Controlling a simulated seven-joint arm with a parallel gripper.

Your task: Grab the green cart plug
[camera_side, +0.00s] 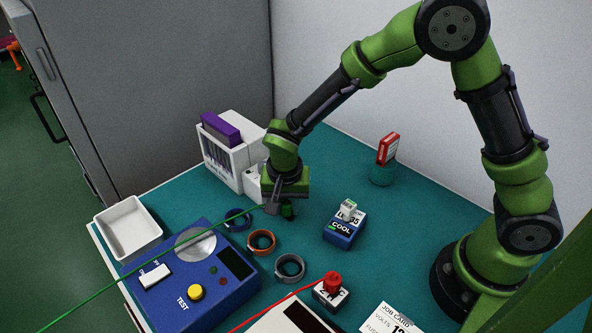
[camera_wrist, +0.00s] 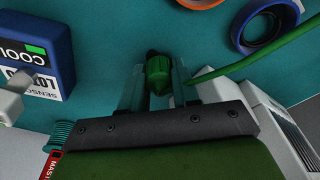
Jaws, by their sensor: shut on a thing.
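The green plug (camera_wrist: 158,75) shows in the wrist view between the two fingers of my gripper (camera_wrist: 157,88). It has a dark tip and a green cable (camera_wrist: 250,58) runs off to the right. In the side view my gripper (camera_side: 279,208) points down above the teal table, near its back middle. My gripper is shut on the green plug (camera_side: 288,210), which shows small and dark there. The green cable (camera_side: 150,252) stretches from it to the lower left. I cannot tell whether the plug touches the table.
A blue COOL box (camera_side: 340,232) stands right of my gripper. Blue, orange and grey rings (camera_side: 261,242) lie in front. A blue TEST unit (camera_side: 190,280), white tray (camera_side: 128,229) and white rack (camera_side: 222,155) are to the left. A red plug (camera_side: 332,283) sits at the front.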

